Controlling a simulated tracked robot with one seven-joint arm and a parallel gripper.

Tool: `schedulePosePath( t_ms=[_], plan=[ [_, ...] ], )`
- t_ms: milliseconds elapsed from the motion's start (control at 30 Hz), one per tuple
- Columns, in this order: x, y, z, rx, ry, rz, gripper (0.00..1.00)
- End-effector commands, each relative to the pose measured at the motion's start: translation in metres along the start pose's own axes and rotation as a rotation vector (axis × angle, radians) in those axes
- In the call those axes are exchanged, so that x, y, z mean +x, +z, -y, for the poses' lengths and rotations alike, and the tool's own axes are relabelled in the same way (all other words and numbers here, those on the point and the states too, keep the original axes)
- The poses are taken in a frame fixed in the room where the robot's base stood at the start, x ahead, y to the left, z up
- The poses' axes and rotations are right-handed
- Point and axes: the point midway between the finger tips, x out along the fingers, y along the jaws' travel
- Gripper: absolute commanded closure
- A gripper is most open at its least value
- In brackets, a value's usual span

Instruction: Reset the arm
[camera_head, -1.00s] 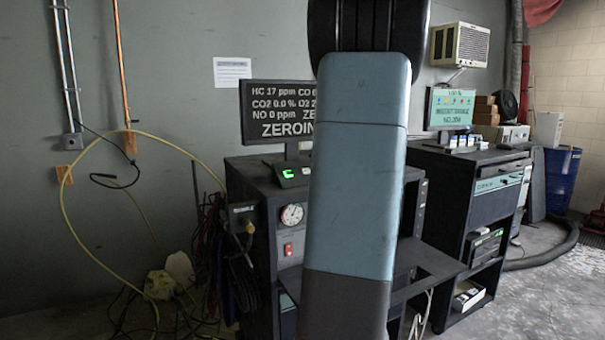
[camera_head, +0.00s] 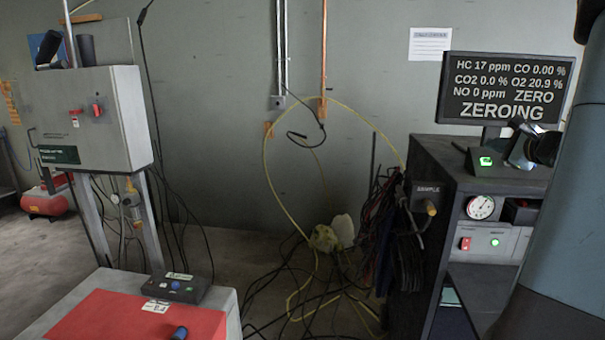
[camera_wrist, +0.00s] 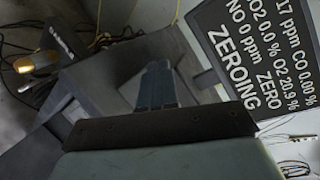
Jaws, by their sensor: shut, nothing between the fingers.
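A dark end piece (camera_head: 530,150), probably my gripper, shows in the head view in front of the monitor's lower right corner. The monitor (camera_head: 500,92) reads ZEROING, and it also shows tilted at the right of the wrist view (camera_wrist: 255,50). I cannot tell the gap between gripper and monitor.
The dark analyzer cabinet (camera_head: 440,170) stands close to my arm, with a gauge (camera_head: 480,207) and hanging cables on its side. A yellow hose (camera_head: 268,180) and cables cover the floor at the middle. A grey control box (camera_head: 85,120) and a red-topped unit (camera_head: 110,318) stand left.

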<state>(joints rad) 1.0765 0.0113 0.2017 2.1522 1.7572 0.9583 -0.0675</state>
Motion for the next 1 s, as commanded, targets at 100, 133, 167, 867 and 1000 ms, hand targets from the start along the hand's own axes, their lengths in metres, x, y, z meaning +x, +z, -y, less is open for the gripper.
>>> schedulePosePath(
  t_ms=[100,133,167,867,1000],
  plan=[
    [0.008,0.063,-0.036,-0.141,0.147,0.072,1.00],
    [0.008,0.075,-0.046,-0.175,0.182,0.088,1.00],
    [0.008,0.088,-0.055,-0.211,0.216,0.103,1.00],
    [-0.108,0.250,-0.231,-1.140,0.811,0.390,1.00],
    [-0.140,0.254,-0.249,-1.346,0.875,0.424,1.00]
  ],
)
